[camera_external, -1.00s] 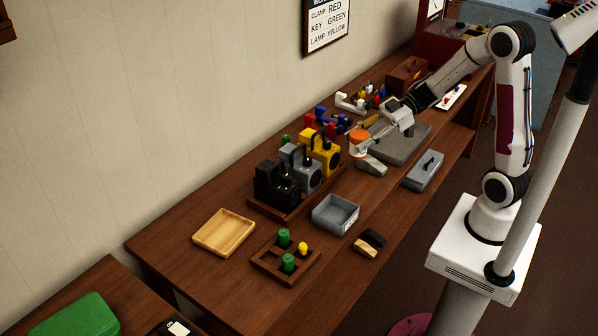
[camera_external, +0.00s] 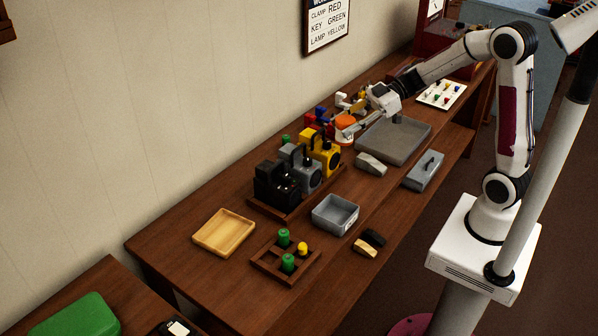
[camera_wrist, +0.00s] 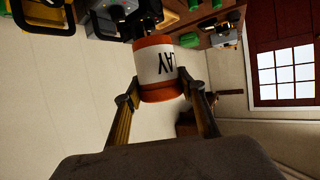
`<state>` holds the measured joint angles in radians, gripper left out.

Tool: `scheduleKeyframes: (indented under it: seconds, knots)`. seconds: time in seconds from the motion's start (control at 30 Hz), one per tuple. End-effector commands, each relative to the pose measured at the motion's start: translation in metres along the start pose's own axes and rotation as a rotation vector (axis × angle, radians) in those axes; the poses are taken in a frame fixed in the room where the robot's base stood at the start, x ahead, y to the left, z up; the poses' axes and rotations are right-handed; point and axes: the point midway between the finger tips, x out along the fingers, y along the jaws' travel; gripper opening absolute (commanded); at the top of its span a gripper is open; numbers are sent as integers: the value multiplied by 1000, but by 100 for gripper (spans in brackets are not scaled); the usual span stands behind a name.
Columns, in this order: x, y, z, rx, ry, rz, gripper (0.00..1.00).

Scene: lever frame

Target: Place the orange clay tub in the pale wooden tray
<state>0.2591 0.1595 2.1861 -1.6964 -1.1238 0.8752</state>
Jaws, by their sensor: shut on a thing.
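The orange clay tub (camera_wrist: 158,68), with a white label reading "LAY", sits between the two fingers of my gripper (camera_wrist: 165,100) in the wrist view. In the external view the orange tub (camera_external: 345,122) is held above the far middle of the bench by my gripper (camera_external: 350,127), just behind the yellow lamp. My gripper is shut on it. The pale wooden tray (camera_external: 224,233) lies empty at the near left of the bench, well apart from the tub.
Black, grey and yellow lamps (camera_external: 323,150) stand in a row between tub and tray. A grey open bin (camera_external: 335,213), a divided wooden rack (camera_external: 270,265) with green and yellow pieces, a large grey tray (camera_external: 400,142) and a grey lidded box (camera_external: 424,170) also stand here.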

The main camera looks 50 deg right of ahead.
Motion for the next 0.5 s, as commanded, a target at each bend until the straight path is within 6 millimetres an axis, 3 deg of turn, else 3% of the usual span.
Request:
scheduleKeyframes:
  seconds: [0.17,0.5]
  knots:
    - [28,12,-11,-1,1,0,10]
    - [102,33,-42,3,2,12,10]
